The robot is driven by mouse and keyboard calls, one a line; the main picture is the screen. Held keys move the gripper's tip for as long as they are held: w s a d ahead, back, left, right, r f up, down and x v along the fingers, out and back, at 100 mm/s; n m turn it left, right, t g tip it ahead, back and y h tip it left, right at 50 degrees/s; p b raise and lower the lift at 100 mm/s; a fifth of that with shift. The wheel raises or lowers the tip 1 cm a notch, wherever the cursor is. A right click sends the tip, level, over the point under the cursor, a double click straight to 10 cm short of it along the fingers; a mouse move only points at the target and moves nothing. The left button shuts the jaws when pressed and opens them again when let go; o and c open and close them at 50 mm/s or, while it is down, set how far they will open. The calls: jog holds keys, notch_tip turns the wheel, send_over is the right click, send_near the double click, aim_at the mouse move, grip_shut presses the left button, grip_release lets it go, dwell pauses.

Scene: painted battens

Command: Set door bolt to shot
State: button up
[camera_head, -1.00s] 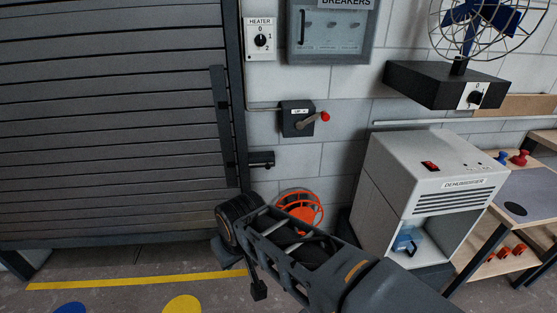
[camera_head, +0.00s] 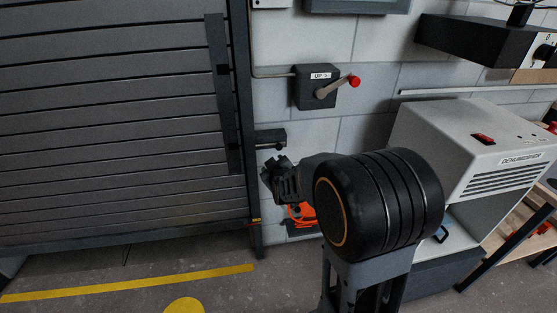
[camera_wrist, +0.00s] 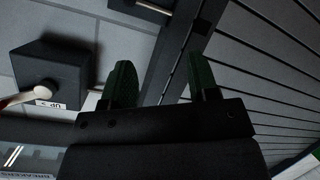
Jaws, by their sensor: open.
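The door bolt (camera_head: 270,138) is a small dark housing on the wall, right beside the frame of the grey slatted shutter door (camera_head: 120,110). It also shows at the top edge of the wrist view (camera_wrist: 150,8), partly cut off, with a thin pale rod or handle. I cannot tell whether the bolt is shot. My gripper (camera_head: 277,178) is just below and in front of the bolt in the head view, apart from it. In the wrist view its two dark green fingers (camera_wrist: 163,80) are spread with nothing between them.
A dark crank box (camera_head: 318,86) labelled UP with a red-knobbed handle sits above the bolt. An orange reel (camera_head: 302,213) is low behind my arm. A white dehumidifier (camera_head: 445,150) stands at right. The floor before the door is clear.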

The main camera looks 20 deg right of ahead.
aim_at(279, 149)
jog(key=w+d+f+n+t+h+b, duration=0.1)
jog(key=w+d+f+t+h+b, duration=0.2)
jog(key=w+d+f+t, duration=0.15)
jog(key=shift+g, duration=0.35)
jog(key=x, duration=0.8)
jog(key=f+x, duration=0.1)
jog(key=x, duration=0.3)
jog(key=shift+w+d, duration=0.1)
jog(key=shift+w, duration=0.15)
jog(key=shift+c, duration=0.2)
grip_shut()
